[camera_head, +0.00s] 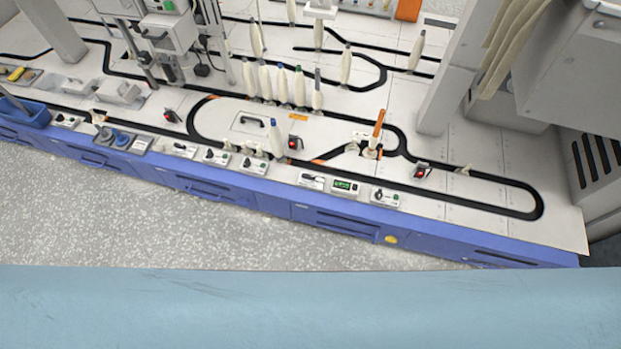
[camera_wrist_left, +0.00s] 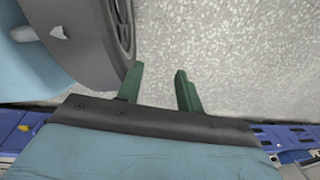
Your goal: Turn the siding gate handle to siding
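An orange lever (camera_head: 378,125) stands at the track junction right of the middle in the head view. It leans slightly and has a pale base. It may be the siding gate handle, but no label is readable. A black branch track (camera_head: 338,154) meets the loop beside it. My left gripper (camera_wrist_left: 161,88) shows in the left wrist view with its two green fingers apart and nothing between them. It is over the speckled floor, away from the table. Neither gripper shows in the head view, and my right gripper is in no view.
The white table (camera_head: 480,222) with a blue front carries black tracks, several pale bobbins (camera_head: 299,88) and small control boxes (camera_head: 385,197) along its front edge. A grey post (camera_head: 447,75) stands right of the lever. Bare speckled floor (camera_head: 150,222) lies in front.

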